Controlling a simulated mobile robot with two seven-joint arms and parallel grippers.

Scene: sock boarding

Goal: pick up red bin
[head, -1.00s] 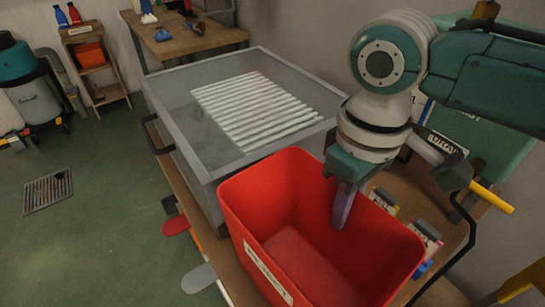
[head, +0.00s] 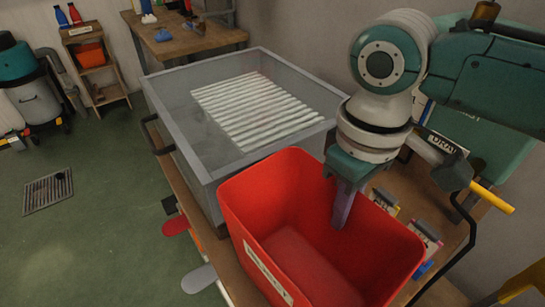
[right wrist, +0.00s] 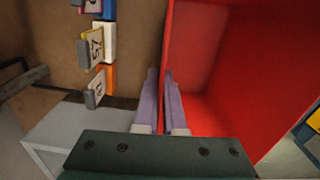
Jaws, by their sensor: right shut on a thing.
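The red bin (head: 265,195) stands upright on the wooden bench top in the lower middle of the head view, open at the top, with a white label on its front side. It also fills the right half of the right wrist view (right wrist: 225,60). My right gripper (head: 341,212) reaches down at the bin's far right wall. In the right wrist view its two purple fingers (right wrist: 162,75) lie on either side of the wall's rim, shut on it. The far finger is hidden behind the wall in the head view. My left gripper is not in view.
A grey tub (head: 205,165) holding a white ribbed piece (head: 255,108) stands directly behind and left of the bin. Small boxes (head: 427,240) stand on the bench (head: 452,225) right of the bin. A yellow-ended lever (head: 492,198) is further right.

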